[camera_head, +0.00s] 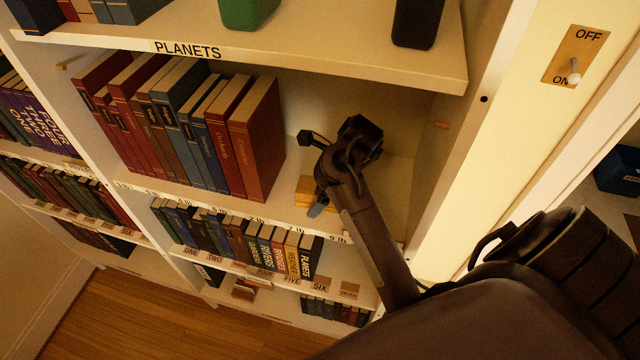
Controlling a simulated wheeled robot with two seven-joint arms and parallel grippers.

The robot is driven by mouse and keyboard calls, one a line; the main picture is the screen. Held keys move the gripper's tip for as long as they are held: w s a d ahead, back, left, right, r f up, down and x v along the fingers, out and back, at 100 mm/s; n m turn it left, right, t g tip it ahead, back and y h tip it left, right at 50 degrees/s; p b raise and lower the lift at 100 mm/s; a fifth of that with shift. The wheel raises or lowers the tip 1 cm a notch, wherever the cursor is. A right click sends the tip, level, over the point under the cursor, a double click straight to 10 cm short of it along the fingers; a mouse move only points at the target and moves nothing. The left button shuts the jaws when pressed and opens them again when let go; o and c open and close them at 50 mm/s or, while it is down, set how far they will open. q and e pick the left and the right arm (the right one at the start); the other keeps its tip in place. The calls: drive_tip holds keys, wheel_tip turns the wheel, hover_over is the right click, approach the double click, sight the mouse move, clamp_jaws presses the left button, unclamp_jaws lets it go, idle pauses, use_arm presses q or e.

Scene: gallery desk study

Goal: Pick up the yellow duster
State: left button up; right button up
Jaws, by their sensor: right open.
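A yellow object that looks like the yellow duster (304,190) lies on the middle shelf, to the right of a row of thick books. It is partly hidden behind my right gripper, so its full shape does not show. My right gripper (314,174) is open, with one dark finger above the duster and the other low in front of it at the shelf's front edge. The duster appears between the fingers in the picture; I cannot tell whether they touch it. My left gripper is not in view.
Red, brown and blue books (255,135) stand close to the left of my gripper. The PLANETS shelf board (330,58) overhangs above, bearing a green container (247,12) and a dark one (416,22). A light switch (575,60) is on the right.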

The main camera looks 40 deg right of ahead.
drive_tip(key=shift+s, duration=0.15)
drive_tip(key=shift+c, duration=0.8)
drive_tip(key=c, duration=0.9)
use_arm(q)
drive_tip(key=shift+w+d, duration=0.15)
use_arm(e)
drive_tip(key=shift+c, duration=0.2)
drive_tip(key=shift+r, duration=0.15)
